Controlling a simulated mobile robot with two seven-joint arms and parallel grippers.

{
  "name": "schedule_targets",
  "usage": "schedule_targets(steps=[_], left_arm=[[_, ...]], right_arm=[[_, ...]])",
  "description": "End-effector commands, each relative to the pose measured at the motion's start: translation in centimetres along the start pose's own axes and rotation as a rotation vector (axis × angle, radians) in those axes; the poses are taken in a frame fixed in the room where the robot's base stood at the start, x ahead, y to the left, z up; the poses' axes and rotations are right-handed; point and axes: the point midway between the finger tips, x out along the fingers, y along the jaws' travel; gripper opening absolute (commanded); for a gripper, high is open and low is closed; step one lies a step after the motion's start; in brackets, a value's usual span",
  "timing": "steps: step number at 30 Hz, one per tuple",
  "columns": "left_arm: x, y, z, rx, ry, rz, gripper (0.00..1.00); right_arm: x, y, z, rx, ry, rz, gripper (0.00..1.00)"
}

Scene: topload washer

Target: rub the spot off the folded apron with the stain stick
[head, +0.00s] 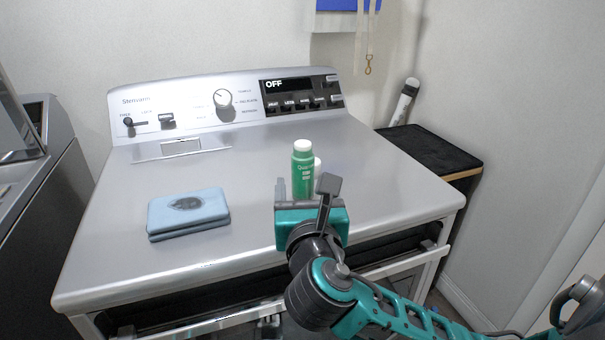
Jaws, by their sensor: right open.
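The folded apron (165,220) is a light blue, flat bundle on the washer top at left, with a dark oval spot (187,203) on its upper face. A green stick with a white cap and white lettering (303,162) stands upright on the washer top, right of the apron; it looks like the stain stick. My right gripper (304,187) is open, its fingers appearing on either side of the stick's lower part. The gripper hides the stick's base, and I cannot tell whether they touch. My left gripper is not in view.
A second white-topped item (318,163) shows partly behind the green stick. The washer's control panel (228,105) is at the back. A black-topped stand (436,152) with a leaning white cylinder (404,100) is at right. The washer top between apron and stick is clear.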

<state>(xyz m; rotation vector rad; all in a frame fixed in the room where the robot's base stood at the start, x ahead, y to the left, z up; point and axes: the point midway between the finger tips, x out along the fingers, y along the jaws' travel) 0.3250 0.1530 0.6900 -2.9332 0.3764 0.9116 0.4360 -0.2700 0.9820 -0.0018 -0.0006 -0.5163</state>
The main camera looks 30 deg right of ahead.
Motion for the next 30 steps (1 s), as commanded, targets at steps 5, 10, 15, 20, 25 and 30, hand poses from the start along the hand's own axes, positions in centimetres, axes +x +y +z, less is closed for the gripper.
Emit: schedule_targets(steps=[5,10,15,20,25,30], left_arm=[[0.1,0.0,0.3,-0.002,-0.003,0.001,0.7],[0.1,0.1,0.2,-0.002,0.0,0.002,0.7],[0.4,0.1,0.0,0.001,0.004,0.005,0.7],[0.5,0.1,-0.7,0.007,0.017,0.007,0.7],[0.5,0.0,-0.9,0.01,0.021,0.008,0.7],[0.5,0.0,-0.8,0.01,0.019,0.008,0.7]], right_arm=[[2.0,0.0,0.0,0.0,-0.001,0.0,0.71],[3.4,0.0,-0.1,-0.001,-0.001,0.0,0.71],[6.0,0.0,-0.1,0.0,0.0,-0.001,0.71],[7.3,0.0,-0.1,0.001,0.001,0.001,0.71],[7.3,0.0,-0.1,0.001,0.002,0.001,0.71],[7.3,0.0,-0.1,0.001,0.002,0.002,0.59]])
